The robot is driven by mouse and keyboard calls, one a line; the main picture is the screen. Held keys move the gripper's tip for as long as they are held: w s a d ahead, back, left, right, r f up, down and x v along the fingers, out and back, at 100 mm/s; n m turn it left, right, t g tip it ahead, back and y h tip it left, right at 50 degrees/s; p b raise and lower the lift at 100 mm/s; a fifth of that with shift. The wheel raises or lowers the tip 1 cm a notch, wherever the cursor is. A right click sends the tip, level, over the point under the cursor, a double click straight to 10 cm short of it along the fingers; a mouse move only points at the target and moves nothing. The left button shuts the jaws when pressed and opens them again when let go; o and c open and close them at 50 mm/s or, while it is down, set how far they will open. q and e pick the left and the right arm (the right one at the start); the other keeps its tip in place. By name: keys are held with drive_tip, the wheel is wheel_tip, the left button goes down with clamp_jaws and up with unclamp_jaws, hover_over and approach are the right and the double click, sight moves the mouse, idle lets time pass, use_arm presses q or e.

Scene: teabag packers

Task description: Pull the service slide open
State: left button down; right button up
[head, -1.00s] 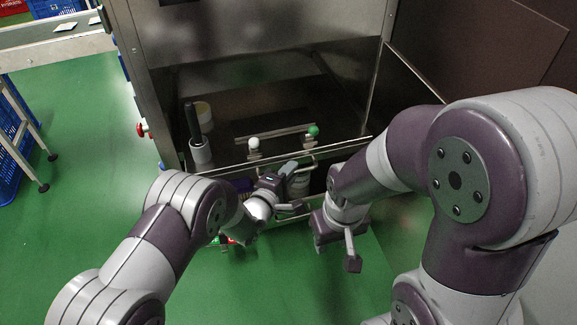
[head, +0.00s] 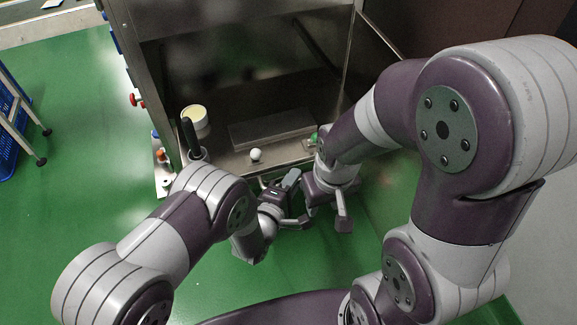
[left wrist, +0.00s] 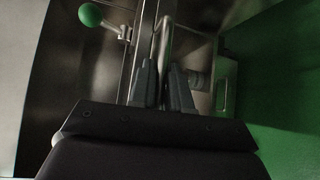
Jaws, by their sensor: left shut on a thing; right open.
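The service slide (head: 232,168) is a metal tray front at the bottom of the steel machine. It carries a white ball knob (head: 256,154) and a green ball knob (head: 313,137), partly covered by my right arm. The green knob also shows in the left wrist view (left wrist: 90,14). My left gripper (head: 292,192) is at the slide's front. In the left wrist view its fingers (left wrist: 163,88) are shut around a bent metal bar handle (left wrist: 158,40). My right gripper (head: 325,215) is open beside it, to the right and lower, and I see nothing in it.
A red knob (head: 136,99) sticks out from the machine's left side. Green floor (head: 90,200) is open at the left.

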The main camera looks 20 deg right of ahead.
use_arm(q)
drive_tip(key=shift+s, duration=0.85)
use_arm(e)
drive_tip(key=shift+r, duration=0.3)
use_arm(q)
drive_tip(key=c, duration=1.2)
unclamp_jaws()
